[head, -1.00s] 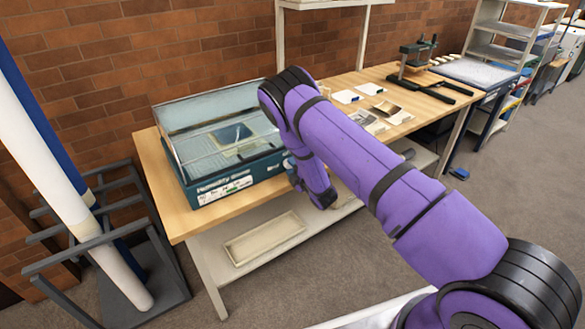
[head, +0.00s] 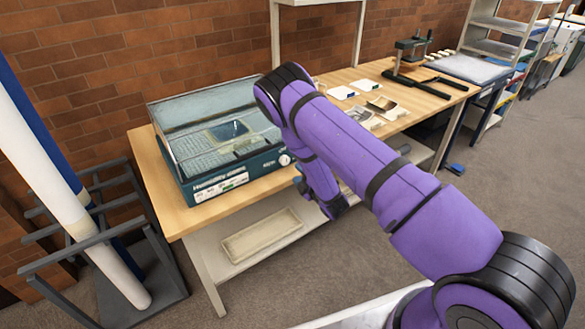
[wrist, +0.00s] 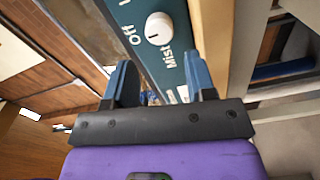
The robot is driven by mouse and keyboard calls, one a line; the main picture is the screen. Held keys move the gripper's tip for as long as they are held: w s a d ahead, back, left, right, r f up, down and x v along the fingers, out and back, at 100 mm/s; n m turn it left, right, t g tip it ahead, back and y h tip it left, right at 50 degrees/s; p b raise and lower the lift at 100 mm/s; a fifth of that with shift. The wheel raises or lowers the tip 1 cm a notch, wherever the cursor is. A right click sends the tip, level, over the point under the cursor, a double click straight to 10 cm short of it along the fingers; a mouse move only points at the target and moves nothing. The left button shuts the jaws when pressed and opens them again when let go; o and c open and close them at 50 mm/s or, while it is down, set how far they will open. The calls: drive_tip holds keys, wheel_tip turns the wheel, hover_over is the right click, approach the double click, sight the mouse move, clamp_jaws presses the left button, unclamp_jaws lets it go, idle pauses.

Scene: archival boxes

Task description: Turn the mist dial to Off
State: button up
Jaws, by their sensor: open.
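The mist dial (wrist: 159,28) is a white round knob on the teal front panel of the humidity chamber (head: 232,178). In the wrist view the word "Off" is printed beside the dial and "Mist" on its other side. The dial also shows in the head view (head: 284,160) at the right end of the panel. My gripper (wrist: 162,85) is open and empty, its two blue fingers apart and pointing toward the panel. The dial lies beyond the fingertips, roughly in line with the gap and not between them.
The chamber stands on a wooden bench (head: 170,205) against a brick wall. Papers and small cards (head: 342,92) and a press (head: 412,50) are further right. A shallow tray (head: 262,235) lies on the lower shelf. A rack with long rolls (head: 75,215) stands at left.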

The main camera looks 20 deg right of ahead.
drive_tip(key=shift+v, duration=2)
drive_tip(key=w+d+r+m+g+h, duration=0.1)
drive_tip(key=w+r+m+h, duration=0.2)
drive_tip(key=r, duration=0.5)
drive_tip(key=w+d+r+m+g+h, duration=0.1)
drive_tip(key=w+r+m+h, duration=0.15)
drive_tip(key=r+m, duration=0.45)
drive_tip(key=s+d+r+m+g, duration=0.1)
drive_tip(key=s+r+m+g, duration=0.15)
drive_tip(key=r, duration=0.55)
drive_tip(key=s+d+r+m+g, duration=0.1)
drive_tip(key=s+r, duration=0.2)
drive_tip(key=r, duration=0.6)
drive_tip(key=s+r+m+g, duration=0.2)
drive_tip(key=s+r, duration=0.4)
drive_tip(key=s, duration=0.3)
drive_tip(key=s+r+m+g, duration=0.1)
drive_tip(key=s+r+m, duration=0.1)
drive_tip(key=s+r, duration=0.5)
drive_tip(key=s+r+m+g, duration=0.2)
drive_tip(key=s+g, duration=0.1)
drive_tip(key=s, duration=1.9)
drive_tip(key=shift+a+r, duration=0.15)
drive_tip(key=shift+a, duration=0.2)
